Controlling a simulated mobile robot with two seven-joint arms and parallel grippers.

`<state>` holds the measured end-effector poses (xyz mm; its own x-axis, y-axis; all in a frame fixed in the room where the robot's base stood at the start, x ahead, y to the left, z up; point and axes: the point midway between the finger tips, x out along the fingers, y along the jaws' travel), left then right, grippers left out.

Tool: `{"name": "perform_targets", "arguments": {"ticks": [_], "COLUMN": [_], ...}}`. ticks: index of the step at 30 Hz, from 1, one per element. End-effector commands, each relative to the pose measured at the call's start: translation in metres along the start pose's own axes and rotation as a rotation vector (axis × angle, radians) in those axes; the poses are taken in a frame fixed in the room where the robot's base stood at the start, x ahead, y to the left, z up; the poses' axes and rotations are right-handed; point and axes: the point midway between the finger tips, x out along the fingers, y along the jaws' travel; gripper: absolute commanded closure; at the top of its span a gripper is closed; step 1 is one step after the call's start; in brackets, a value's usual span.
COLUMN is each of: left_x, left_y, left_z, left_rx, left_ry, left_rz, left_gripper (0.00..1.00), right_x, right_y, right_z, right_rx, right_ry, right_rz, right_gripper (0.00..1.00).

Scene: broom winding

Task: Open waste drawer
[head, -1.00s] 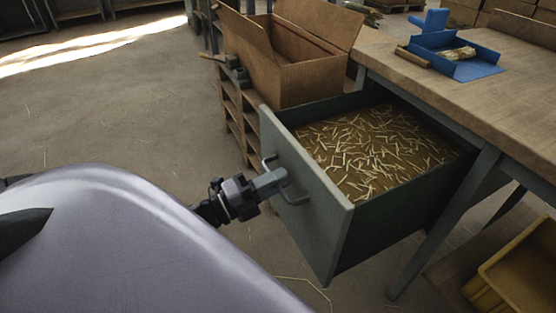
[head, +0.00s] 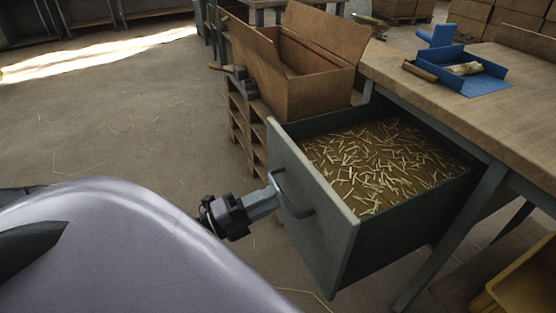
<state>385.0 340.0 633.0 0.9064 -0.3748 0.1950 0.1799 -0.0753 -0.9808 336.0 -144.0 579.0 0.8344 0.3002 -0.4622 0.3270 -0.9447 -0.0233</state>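The waste drawer (head: 312,213) stands pulled out from under the workbench (head: 420,75). Its grey-green front faces me, and short straw bits (head: 385,160) cover its floor. A dark bar handle (head: 293,196) is on the front. My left gripper (head: 274,192) is at the handle, with its fingertips at the handle's upper left end. The fingers look close together there, but whether they clasp the bar is hard to see. My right gripper is not in view.
An open cardboard box (head: 315,90) sits on a wooden rack (head: 240,118) behind the drawer. A blue tray (head: 485,84) lies on the bench. A yellow bin (head: 525,285) is at the lower right. The floor (head: 110,130) at left is clear.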

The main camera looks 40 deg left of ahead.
Motion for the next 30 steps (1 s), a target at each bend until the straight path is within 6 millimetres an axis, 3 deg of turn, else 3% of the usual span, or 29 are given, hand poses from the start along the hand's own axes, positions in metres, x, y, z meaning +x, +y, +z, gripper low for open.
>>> {"name": "perform_targets", "arguments": {"ticks": [3,9,30], "left_x": [-0.018,-0.033,-0.030], "left_y": [0.000,0.000,0.002], "left_z": [0.000,0.000,0.001], "left_rx": [-0.002,0.001,-0.023], "left_ry": [-0.003,-0.001,-0.024], "left_rz": [0.003,0.000,0.012], "left_gripper": [0.70,0.70,0.70], "right_x": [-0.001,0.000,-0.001], "right_y": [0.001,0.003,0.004], "right_z": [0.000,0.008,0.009], "right_rx": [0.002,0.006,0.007], "right_ry": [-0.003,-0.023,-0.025], "right_rz": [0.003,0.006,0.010], "right_gripper": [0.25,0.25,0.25]}}
